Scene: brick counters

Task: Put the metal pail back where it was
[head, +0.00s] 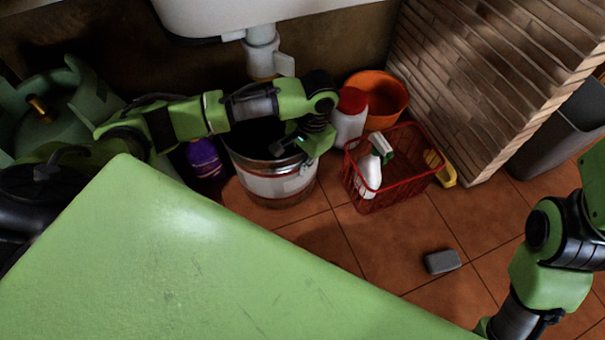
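The metal pail (270,187) stands upright on the tiled floor under the sink, with a pale band around its side. My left arm reaches across above it. My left gripper (288,146) points down at the pail's right rim. Its fingers are small and dark against the pail, so I cannot tell whether they grip the rim. The arm hides part of the pail's opening and far rim. My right arm shows at the right edge, but its gripper is out of view.
A purple container (203,158) is left of the pail. A white bottle with a red cap (348,122), an orange bucket (385,95) and a red basket (385,192) holding a spray bottle (370,172) are at right. A grey block (442,261) lies on open floor. The sink drainpipe (262,50) hangs above.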

